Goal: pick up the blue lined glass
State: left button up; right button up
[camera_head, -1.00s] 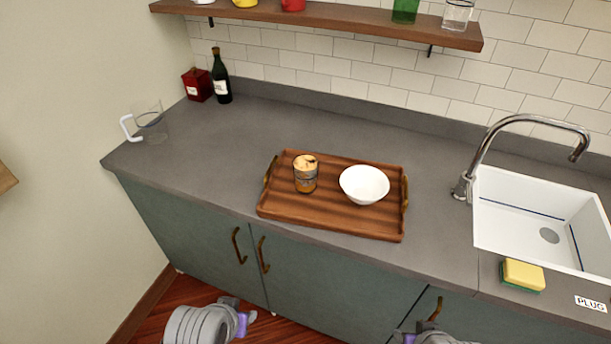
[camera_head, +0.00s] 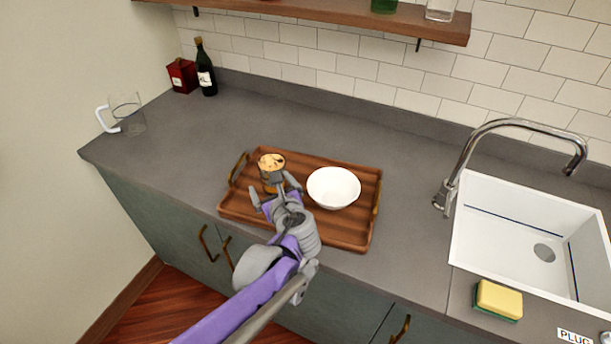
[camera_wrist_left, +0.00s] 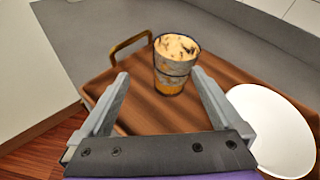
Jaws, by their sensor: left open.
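A short glass (camera_head: 271,162) with dark bluish lines and orange and cream contents stands upright on the wooden tray (camera_head: 345,238), left of the white bowl. In the left wrist view the glass (camera_wrist_left: 174,62) appears ahead, between the fingertips in the picture. My left gripper (camera_head: 269,188) is open and empty, just in front of the glass, with its fingers pointing at it. The gripper hides the lower part of the glass in the head view. My right gripper is not in view.
The white bowl (camera_head: 333,187) stands close to the right of the glass, and a brass tray handle (camera_head: 238,168) is to the left. A clear jug (camera_head: 128,112), dark bottle (camera_head: 206,70) and red box (camera_head: 182,75) stand farther left. The counter behind the tray is clear.

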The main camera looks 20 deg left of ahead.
aim_at(269, 160)
pick_arm(q)
jog(key=w, duration=0.2)
jog(key=w+a+m, duration=0.2)
jog(key=w, duration=0.1)
jog(key=shift+w+f+t, duration=0.35)
jog(key=shift+t, duration=0.05)
jog(key=x, duration=0.6)
jog(key=shift+r, duration=0.1)
jog(key=c, duration=1.3)
notch_tip(269, 160, up, 10)
jog(key=shift+r+p, duration=0.1)
jog(key=shift+p, duration=0.3)
jog(key=shift+c, duration=0.2)
